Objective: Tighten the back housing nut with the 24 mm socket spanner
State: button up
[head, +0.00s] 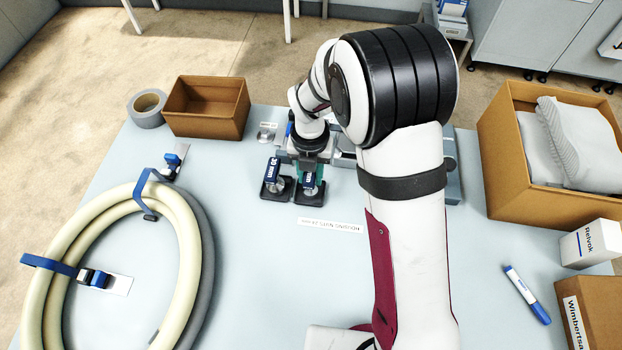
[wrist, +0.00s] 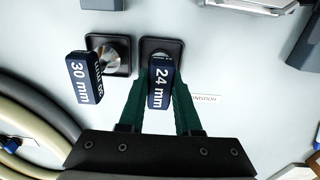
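The 24 mm socket spanner (wrist: 161,82) has a dark blue handle and stands on its black square stand (wrist: 176,46). In the head view the spanner (head: 308,181) is partly covered by my gripper. My gripper (wrist: 162,92) has its green fingers on either side of this handle, very close to it; whether they press on it I cannot tell. The 30 mm spanner (wrist: 84,80) stands to the left on its own stand (wrist: 123,69). The grey machine (head: 452,180) is mostly hidden behind my arm. I cannot make out the back housing nut.
A label reading "HOUSING NUTS 24 mm" (head: 331,225) lies in front of the stands. A coiled hose (head: 190,245) fills the left. An empty brown box (head: 206,134) and tape roll (head: 147,108) are at the back left. An open carton (head: 497,150) stands right. The front middle is clear.

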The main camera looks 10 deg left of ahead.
grip_shut()
jog(key=shift+r, duration=2.55)
jog(key=shift+o, duration=1.1)
grip_release()
grip_shut()
